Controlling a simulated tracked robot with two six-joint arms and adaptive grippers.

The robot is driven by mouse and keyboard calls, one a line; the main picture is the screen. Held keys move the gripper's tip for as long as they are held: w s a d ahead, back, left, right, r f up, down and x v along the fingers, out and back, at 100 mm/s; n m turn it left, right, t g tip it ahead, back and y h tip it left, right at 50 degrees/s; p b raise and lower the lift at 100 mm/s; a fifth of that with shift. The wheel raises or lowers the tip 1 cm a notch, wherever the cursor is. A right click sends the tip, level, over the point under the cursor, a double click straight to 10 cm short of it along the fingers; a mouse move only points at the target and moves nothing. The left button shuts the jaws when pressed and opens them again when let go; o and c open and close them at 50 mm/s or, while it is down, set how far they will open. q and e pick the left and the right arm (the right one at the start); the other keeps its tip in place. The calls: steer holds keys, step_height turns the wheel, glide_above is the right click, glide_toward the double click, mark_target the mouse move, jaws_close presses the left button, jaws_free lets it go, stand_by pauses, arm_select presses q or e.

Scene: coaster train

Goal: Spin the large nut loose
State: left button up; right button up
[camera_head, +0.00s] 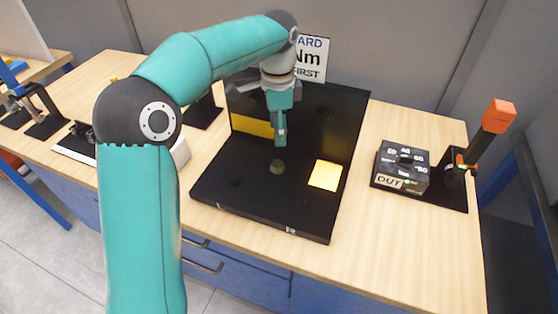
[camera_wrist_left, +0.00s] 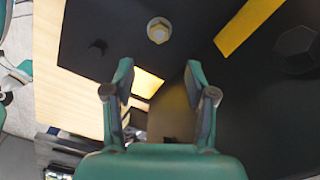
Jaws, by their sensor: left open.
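A light hex nut (camera_wrist_left: 159,30) sits on a black board, just ahead of my left fingertips in the left wrist view. In the head view it is a small grey-brown knob (camera_head: 278,167) on the black board (camera_head: 215,190). A larger dark hex shape (camera_wrist_left: 297,45) shows at the right of the wrist view, past a yellow strip; I cannot make it out in the head view. My left gripper (camera_head: 281,130) points down above the light nut. Its fingers (camera_wrist_left: 159,78) are open and apart, with nothing between them. My right gripper is out of view.
A yellow square (camera_head: 325,175) lies on the board, and a yellow strip (camera_head: 251,127) runs along its back left. A sign (camera_head: 312,58) is behind. Bare wood lies right of the board.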

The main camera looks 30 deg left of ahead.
mark_target(278, 163)
arm_select(q)
step_height(278, 163, down, 11)
steer(key=shift+r, duration=0.15)
jaws_close()
stand_by(0.5)
